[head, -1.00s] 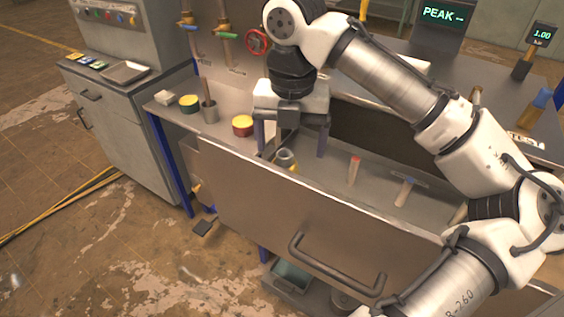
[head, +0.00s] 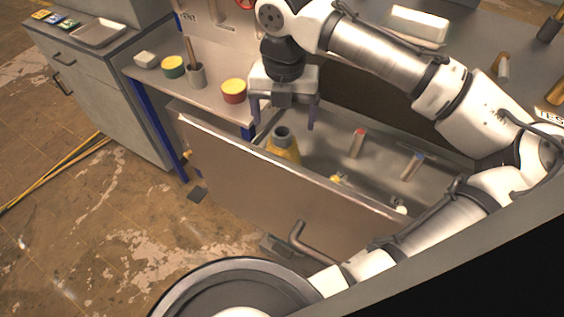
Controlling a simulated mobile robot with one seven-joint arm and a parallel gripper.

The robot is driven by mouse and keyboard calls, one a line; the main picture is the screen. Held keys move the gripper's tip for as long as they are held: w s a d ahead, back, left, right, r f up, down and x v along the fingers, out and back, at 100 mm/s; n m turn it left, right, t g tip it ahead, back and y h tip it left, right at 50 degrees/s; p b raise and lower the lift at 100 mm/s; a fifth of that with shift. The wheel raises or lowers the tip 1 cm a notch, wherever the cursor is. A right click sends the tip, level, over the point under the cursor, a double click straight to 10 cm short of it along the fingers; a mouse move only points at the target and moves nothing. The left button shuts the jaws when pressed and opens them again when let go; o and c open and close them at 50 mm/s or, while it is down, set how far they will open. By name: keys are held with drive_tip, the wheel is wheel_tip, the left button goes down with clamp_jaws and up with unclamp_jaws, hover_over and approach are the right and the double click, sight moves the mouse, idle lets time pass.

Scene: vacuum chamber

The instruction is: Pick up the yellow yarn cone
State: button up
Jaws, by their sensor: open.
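The yellow yarn cone (head: 282,148) stands in the open drawer (head: 262,157), near its left end and close to the front panel. Its dark grey tip shows at the top, and its lower part is hidden by the drawer front. My gripper (head: 283,122) points down over the drawer's left end, with its two fingers spread apart. The cone's tip is just below and between the fingers in the picture. I cannot tell how much height lies between them. Nothing is between the fingers.
A red-capped tube (head: 357,142) and a blue-capped tube (head: 412,166) lie in the drawer to the right, with small yellow and white items near the front. A red-and-yellow tin (head: 233,91), a grey cup (head: 196,76) and a green-and-yellow tin (head: 173,67) stand on the ledge at left.

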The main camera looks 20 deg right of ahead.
wheel_tip(320, 180, down, 6)
drive_tip(key=shift+a+r+b, duration=0.1)
drive_tip(key=shift+a+b, duration=0.05)
drive_tip(key=shift+b, duration=0.95)
clamp_jaws()
drive_tip(key=shift+a+r, duration=0.1)
drive_tip(key=shift+r, duration=0.15)
